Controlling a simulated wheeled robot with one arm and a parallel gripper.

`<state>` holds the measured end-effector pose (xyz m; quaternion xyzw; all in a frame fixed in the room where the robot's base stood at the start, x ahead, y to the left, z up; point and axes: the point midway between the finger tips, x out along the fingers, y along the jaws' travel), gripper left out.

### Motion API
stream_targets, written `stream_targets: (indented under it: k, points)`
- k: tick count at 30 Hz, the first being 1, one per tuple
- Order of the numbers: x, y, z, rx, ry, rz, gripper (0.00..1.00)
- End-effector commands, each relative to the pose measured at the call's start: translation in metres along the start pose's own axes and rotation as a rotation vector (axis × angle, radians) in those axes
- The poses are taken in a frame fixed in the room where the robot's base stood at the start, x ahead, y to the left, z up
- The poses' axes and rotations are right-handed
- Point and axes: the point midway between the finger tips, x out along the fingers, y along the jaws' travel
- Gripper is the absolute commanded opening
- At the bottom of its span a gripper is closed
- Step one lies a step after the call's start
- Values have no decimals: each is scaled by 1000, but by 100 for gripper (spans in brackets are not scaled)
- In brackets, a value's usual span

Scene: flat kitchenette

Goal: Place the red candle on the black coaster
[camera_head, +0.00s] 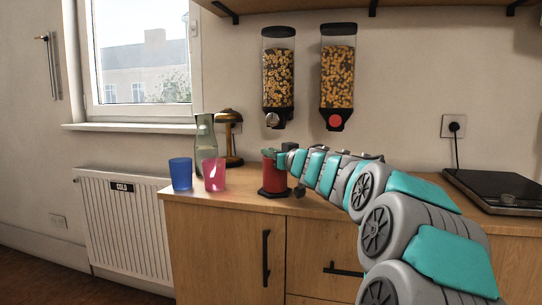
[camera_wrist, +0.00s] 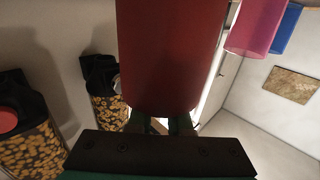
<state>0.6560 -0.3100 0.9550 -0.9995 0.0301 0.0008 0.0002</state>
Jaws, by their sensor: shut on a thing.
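The red candle (camera_head: 272,181) is upright at the middle of the wooden counter, directly over the black coaster (camera_head: 266,194). Its base looks to be on or just above the coaster; I cannot tell whether they touch. My gripper (camera_head: 281,159) reaches in from the right and is shut on the upper part of the candle. In the wrist view the red candle (camera_wrist: 170,50) fills the upper middle, and my gripper (camera_wrist: 160,124) shows at its lower end in the picture. The coaster is not seen in the wrist view.
Two cereal dispensers (camera_head: 278,78) (camera_head: 338,75) hang on the wall above. A black hob (camera_head: 495,190) lies at the right.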

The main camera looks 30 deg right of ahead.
Motion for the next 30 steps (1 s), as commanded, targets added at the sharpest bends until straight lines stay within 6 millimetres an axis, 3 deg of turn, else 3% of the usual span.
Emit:
stream_targets:
  k: [6,7,15,24,30]
  points:
    - [0,0,2,0,1,1,0]
    - [0,0,2,0,0,1,19]
    - [0,0,2,0,0,1,47]
    - [0,0,-2,-1,1,1,47]
    - [-25,2,-3,0,1,5,47]
